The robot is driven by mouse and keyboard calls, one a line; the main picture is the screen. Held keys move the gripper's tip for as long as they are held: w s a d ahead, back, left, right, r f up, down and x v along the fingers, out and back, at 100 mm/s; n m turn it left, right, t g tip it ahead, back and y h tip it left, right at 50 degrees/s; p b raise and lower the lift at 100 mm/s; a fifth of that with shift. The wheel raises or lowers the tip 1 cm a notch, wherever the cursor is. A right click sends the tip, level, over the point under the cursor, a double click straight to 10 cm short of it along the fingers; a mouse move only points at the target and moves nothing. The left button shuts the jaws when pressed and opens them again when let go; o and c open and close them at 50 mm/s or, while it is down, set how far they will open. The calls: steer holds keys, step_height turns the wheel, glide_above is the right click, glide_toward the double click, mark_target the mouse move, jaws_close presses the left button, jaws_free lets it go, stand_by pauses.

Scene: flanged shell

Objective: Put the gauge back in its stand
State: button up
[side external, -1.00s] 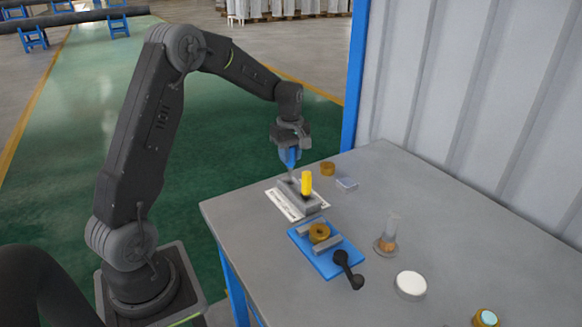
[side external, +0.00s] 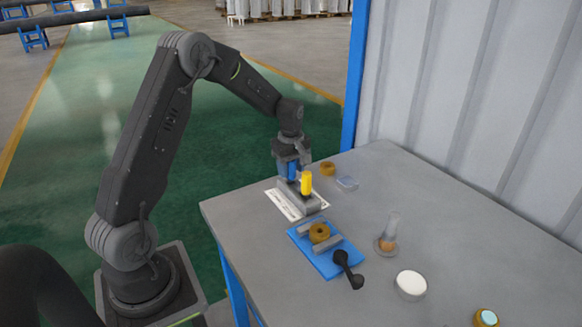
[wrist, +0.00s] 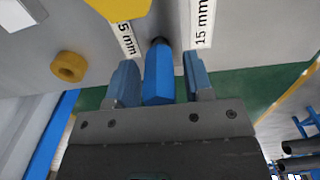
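The gauge with the blue six-sided handle (wrist: 158,75) stands at the grey block stand (side external: 311,205), its lower end at a dark round spot between the "5 mm" and "15 mm" labels in the wrist view. Its shank is hidden, so I cannot tell how deep it sits. My gripper (wrist: 160,80) has its fingers either side of the blue handle, with narrow gaps showing, so it looks open around it. In the side view my gripper (side external: 291,172) is low over the stand's far left end. A second gauge with a yellow handle (side external: 306,184) stands upright in the stand, close to my gripper.
A blue fixture plate (side external: 328,262) holds a brass ring, with a black-handled tool (side external: 347,268) at its corner. Another brass ring (side external: 328,168) and a clear box (side external: 347,184) lie behind. A clear cylinder (side external: 388,235) and white disc (side external: 410,284) stand to the right.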

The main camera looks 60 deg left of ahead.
steer(key=shift+o, duration=0.4)
step_height(320, 180, up, 12)
steer(key=shift+r, duration=0.1)
steer(key=s+d+r+m+t, duration=0.2)
steer(key=s+d+r+m, duration=0.3)
steer(key=d, duration=0.3)
steer(key=s+d+r+m+t, duration=0.1)
steer(key=s+d+m+t, duration=0.2)
steer(key=s+d+m, duration=1)
steer(key=s+d, duration=0.1)
steer(key=s, duration=0.4)
steer(key=shift+d+t, duration=0.15)
steer(key=shift+t, duration=0.15)
